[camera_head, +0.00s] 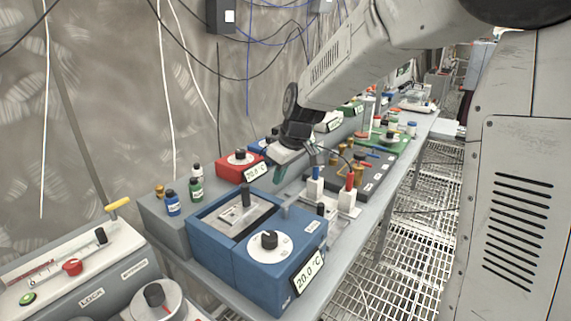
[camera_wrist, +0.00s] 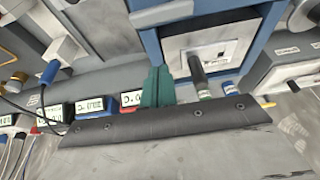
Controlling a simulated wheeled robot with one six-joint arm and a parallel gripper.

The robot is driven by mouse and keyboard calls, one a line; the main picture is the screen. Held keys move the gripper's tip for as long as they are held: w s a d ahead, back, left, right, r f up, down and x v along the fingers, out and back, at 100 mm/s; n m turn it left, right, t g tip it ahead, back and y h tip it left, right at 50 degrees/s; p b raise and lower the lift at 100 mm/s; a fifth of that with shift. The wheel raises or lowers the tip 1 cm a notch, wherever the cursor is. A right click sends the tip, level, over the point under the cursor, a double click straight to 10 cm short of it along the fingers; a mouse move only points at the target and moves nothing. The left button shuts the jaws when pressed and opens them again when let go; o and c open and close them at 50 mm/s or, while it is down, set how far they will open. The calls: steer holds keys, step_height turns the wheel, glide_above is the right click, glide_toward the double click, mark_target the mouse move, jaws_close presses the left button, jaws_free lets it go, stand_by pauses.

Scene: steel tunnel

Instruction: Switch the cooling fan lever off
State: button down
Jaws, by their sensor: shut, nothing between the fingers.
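A blue box (camera_head: 262,272) stands on the bench in the head view, with a dial and a 20.0 °C display at its front. A dark lever (camera_head: 246,193) rises from a pale plate in its recess; I cannot read a label for it. In the wrist view the same lever (camera_wrist: 197,70) points down from the plate in the blue frame (camera_wrist: 152,48). My gripper (camera_head: 282,170) is above the bench, behind and right of the lever in the head view. Its teal fingers (camera_wrist: 158,88) are shut and empty, left of the lever and apart from it in the wrist view.
Small bottles (camera_head: 195,188) stand left of the blue box. A red box (camera_head: 237,169) with a display is behind it. White blocks with blue and red plugs (camera_head: 348,196) stand to the right. A grey lock unit (camera_head: 110,270) is at front left. Cables hang along the wall.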

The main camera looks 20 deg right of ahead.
steer(key=x, duration=0.4)
steer(key=shift+s+d+r, duration=0.15)
steer(key=shift+s+d, duration=0.25)
steer(key=shift+s, duration=0.2)
steer(key=shift+s+d+r, duration=0.15)
steer(key=shift+s+d, duration=0.3)
steer(key=shift+s, duration=0.2)
steer(key=shift+s+d+f, duration=0.1)
steer(key=shift+s+d, duration=0.2)
steer(key=shift+s, duration=0.2)
steer(key=shift+d, duration=0.2)
